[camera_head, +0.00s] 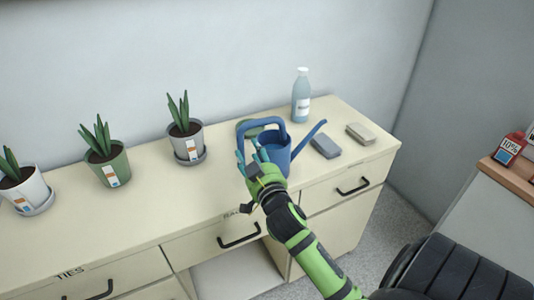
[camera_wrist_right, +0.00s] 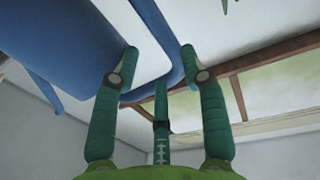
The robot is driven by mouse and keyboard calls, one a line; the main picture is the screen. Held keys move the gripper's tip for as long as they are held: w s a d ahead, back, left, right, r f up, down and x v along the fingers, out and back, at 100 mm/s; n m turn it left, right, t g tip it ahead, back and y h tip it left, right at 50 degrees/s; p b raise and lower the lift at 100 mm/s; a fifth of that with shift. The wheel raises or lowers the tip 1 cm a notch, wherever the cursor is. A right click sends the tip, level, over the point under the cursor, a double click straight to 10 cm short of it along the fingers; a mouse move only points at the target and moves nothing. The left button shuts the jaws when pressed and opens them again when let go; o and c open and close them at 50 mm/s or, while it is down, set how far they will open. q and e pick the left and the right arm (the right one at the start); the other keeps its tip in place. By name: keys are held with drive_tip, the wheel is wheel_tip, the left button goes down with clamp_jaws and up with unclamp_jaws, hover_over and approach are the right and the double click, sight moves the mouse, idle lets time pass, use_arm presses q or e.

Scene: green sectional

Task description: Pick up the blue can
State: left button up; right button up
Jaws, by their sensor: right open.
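The blue can is a watering can (camera_head: 275,152) with a looped handle on its left and a long spout pointing right. It stands upright on the cream cabinet top. My right gripper (camera_head: 251,156) is open at the can's handle side, its fingers close to the handle. In the right wrist view, blue parts of the can (camera_wrist_right: 75,45) fill the upper left, and a blue bar passes between the open fingers of my right gripper (camera_wrist_right: 159,58). I cannot tell whether they touch. My left gripper is not in view.
The cabinet top (camera_head: 225,190) also holds a blue-grey bottle (camera_head: 301,98), a dark grey block (camera_head: 326,146), a lighter block (camera_head: 361,133) and three potted plants, the nearest in a grey pot (camera_head: 187,142).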

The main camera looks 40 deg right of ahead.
sight(244, 145)
drive_tip(key=x, duration=0.3)
drive_tip(key=p+x, duration=0.1)
drive_tip(key=shift+w+a, duration=0.15)
drive_tip(key=shift+w, duration=0.3)
drive_tip(key=shift+w+d+f, duration=0.1)
drive_tip(key=shift+w+d, duration=0.1)
drive_tip(key=shift+w, duration=0.3)
clamp_jaws()
